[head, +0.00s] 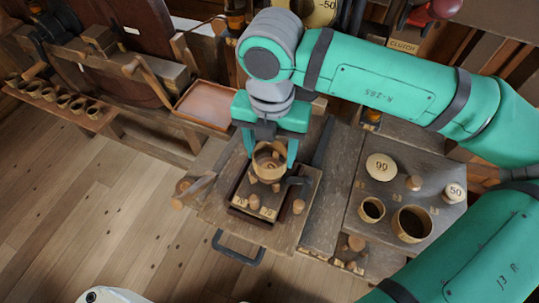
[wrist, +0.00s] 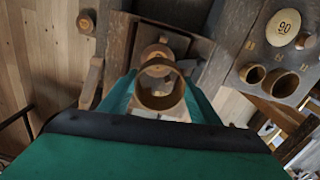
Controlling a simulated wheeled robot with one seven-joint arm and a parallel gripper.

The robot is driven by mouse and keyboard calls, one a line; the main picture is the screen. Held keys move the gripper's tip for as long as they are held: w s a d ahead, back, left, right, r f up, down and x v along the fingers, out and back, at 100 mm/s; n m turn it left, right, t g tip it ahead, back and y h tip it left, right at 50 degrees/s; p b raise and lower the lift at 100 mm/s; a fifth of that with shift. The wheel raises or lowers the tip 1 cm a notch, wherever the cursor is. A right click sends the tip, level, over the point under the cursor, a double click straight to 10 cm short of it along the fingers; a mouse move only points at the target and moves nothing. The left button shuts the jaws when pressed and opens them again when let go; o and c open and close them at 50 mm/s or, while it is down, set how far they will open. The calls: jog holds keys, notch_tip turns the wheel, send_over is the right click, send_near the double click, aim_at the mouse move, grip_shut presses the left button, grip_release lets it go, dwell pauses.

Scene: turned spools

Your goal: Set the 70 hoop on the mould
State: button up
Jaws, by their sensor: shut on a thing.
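A wooden hoop (head: 267,173) is held between the two teal fingers of my gripper (head: 270,160). It also shows in the wrist view (wrist: 160,101), with its opening facing the camera. The gripper is shut on its sides. A round wooden piece (wrist: 156,51) shows just past the hoop in the wrist view. The hoop's number is not readable.
An empty reddish tray (head: 207,104) lies behind left. Several small cups stand on a far-left shelf.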

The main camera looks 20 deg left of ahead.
jog(key=shift+w+a+f, duration=0.2)
jog(key=shift+w+f, duration=0.1)
jog(key=shift+f, duration=0.15)
jog(key=shift+w+a+f, duration=0.2)
jog(key=shift+w+f, duration=0.05)
jog(key=shift+f, duration=0.15)
jog(key=shift+w+f, duration=0.15)
jog(key=shift+f, duration=1.55)
jog(key=shift+f, duration=0.25)
jog(key=o, duration=1)
notch_tip(320, 180, up, 13)
jog(key=shift+f, duration=0.2)
